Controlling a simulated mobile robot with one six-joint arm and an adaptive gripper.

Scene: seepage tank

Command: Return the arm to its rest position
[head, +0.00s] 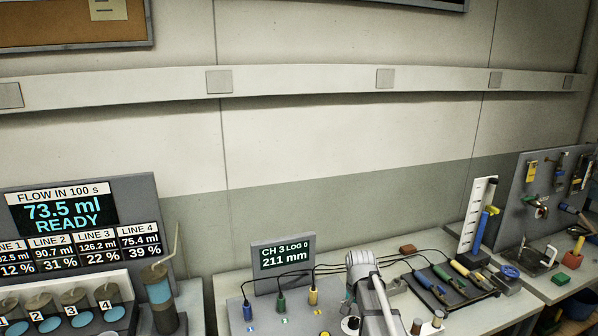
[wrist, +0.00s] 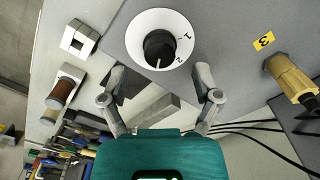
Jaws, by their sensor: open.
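My gripper (wrist: 160,96) is open in the wrist view, with its two fingers spread apart and nothing held between them. A black knob on a round white dial (wrist: 136,32) lies just beyond the fingertips, apart from them. The dial bears the marks 1 and 2. In the head view my pale grey arm (head: 372,290) reaches over the bench at the bottom centre. My fingertips cannot be made out there.
A yellow plug (wrist: 288,75) with a cable stands right of the dial. A display (head: 284,258) reading CH 3, 211 mm stands behind the plugs. A tray of probes (head: 490,292) lies to the right. The space above the bench is clear.

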